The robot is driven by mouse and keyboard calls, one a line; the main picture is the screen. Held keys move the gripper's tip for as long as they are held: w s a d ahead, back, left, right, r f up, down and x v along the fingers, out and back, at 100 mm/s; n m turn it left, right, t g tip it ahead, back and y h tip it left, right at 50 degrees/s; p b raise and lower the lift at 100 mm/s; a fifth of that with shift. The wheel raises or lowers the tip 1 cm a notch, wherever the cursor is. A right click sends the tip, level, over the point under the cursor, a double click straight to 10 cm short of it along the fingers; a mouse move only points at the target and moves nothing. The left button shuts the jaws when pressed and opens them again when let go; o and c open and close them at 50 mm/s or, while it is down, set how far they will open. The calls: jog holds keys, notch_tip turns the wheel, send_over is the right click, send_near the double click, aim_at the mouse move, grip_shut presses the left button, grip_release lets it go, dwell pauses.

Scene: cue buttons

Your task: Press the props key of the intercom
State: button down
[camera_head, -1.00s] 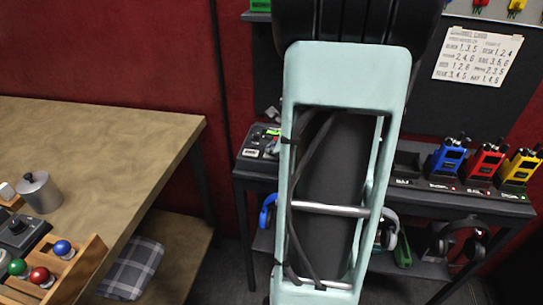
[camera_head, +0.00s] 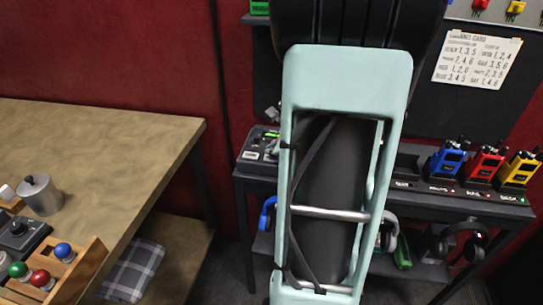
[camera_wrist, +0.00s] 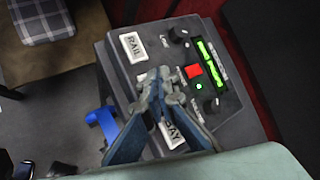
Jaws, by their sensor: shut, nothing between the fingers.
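The intercom (camera_wrist: 235,105) is a dark grey box filling the middle of the wrist view. It has a white key reading RAIL (camera_wrist: 133,47), a white key whose visible word is BAY (camera_wrist: 172,134), a red button (camera_wrist: 193,71), a small green light and a green-lit strip. My gripper (camera_wrist: 160,80) is shut and empty, its tips over the panel between the two white keys. It hides the panel there; I cannot tell whether it touches. No key reading props is legible. In the head view the intercom (camera_head: 250,155) sits on the shelf, partly behind my arm.
Blue (camera_head: 447,160), red (camera_head: 484,163) and yellow (camera_head: 518,170) radios stand right on the dark shelf unit; headphones (camera_head: 462,240) hang below. A wooden table (camera_head: 110,140) with a metal pot (camera_head: 40,195) is at left. A blue object (camera_wrist: 104,124) is beside the intercom.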

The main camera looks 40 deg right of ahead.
aim_at(272, 160)
jog(key=shift+r, duration=0.25)
jog(key=shift+r+p, duration=2)
jog(key=shift+r, duration=0.45)
